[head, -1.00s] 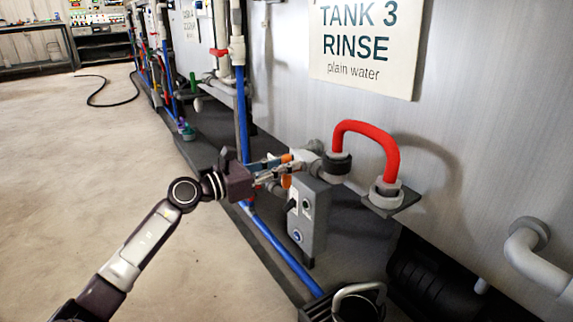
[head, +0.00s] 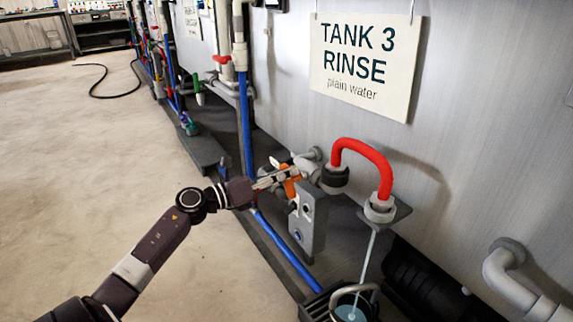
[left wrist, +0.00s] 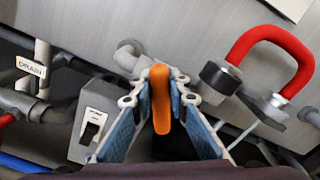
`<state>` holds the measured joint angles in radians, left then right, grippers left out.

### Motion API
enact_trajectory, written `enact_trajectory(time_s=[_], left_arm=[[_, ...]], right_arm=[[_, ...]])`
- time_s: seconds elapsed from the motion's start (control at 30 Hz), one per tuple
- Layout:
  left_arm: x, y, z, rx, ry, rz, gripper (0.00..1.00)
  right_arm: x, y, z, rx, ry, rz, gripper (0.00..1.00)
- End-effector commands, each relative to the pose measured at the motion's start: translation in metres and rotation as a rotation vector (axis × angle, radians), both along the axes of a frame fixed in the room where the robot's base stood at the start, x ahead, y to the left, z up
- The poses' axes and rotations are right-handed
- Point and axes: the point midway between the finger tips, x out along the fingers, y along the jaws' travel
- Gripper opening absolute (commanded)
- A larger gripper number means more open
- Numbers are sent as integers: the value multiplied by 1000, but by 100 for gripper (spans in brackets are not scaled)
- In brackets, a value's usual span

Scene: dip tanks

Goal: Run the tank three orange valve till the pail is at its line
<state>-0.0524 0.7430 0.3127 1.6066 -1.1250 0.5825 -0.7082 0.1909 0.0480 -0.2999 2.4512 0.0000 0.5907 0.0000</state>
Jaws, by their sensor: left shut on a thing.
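The orange valve handle (head: 290,186) sits on the pipe beside the grey switch box, under the Tank 3 sign. My left gripper (head: 274,180) is shut on it; the left wrist view shows the orange handle (left wrist: 160,98) between its two blue-padded fingers. The red curved spout (head: 366,155) stands right of the valve. A thin pale stream (head: 367,262) falls from its end into the pail (head: 362,312) at the bottom edge. Some bluish water shows in the pail. Its line cannot be made out. My right gripper is not in view.
The grey switch box (head: 308,222) stands close beside the valve, with a blue pipe (head: 285,252) running past it along the floor. A black ribbed object (head: 425,288) lies right of the pail. Open floor (head: 90,170) is at the left.

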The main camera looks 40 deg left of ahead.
Motion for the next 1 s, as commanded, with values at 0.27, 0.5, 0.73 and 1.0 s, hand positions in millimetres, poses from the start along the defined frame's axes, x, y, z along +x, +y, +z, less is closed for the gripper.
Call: enact_trajectory(time_s=[0.27,0.5,0.73,1.0], left_arm=[[1,2,0,-88,33,1,0],[1,2,-2,-103,38,1,0],[1,2,-2,-102,38,1,0],[1,2,-2,-102,37,0,33]], right_arm=[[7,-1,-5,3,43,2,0],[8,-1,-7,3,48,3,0],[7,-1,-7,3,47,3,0],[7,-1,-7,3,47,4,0]])
